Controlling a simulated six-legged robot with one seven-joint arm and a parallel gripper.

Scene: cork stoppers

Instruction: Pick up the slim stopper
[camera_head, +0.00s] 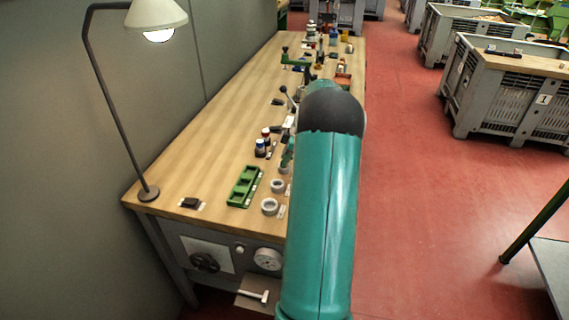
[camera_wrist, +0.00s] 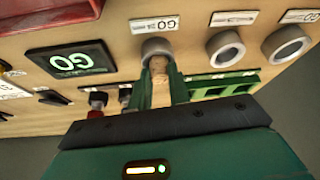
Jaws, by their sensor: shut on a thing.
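The slim stopper (camera_wrist: 160,72) is a narrow light-brown cork in the wrist view. My gripper (camera_wrist: 160,84) is shut on it, with one green finger on each side. The stopper's far end is at the mouth of a grey ring-shaped holder (camera_wrist: 157,46) beside a "GO" label. I cannot tell whether that end is still inside the holder or just clear of it. In the head view my arm hides the stopper and most of my gripper.
Two more grey rings (camera_wrist: 225,48) (camera_wrist: 287,44) look empty. A green compartment tray (camera_head: 243,187) lies beside the rings on the wooden bench (camera_head: 180,150). Dark bottles (camera_head: 261,148) stand farther back. A desk lamp (camera_head: 148,193) stands at the bench's left corner.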

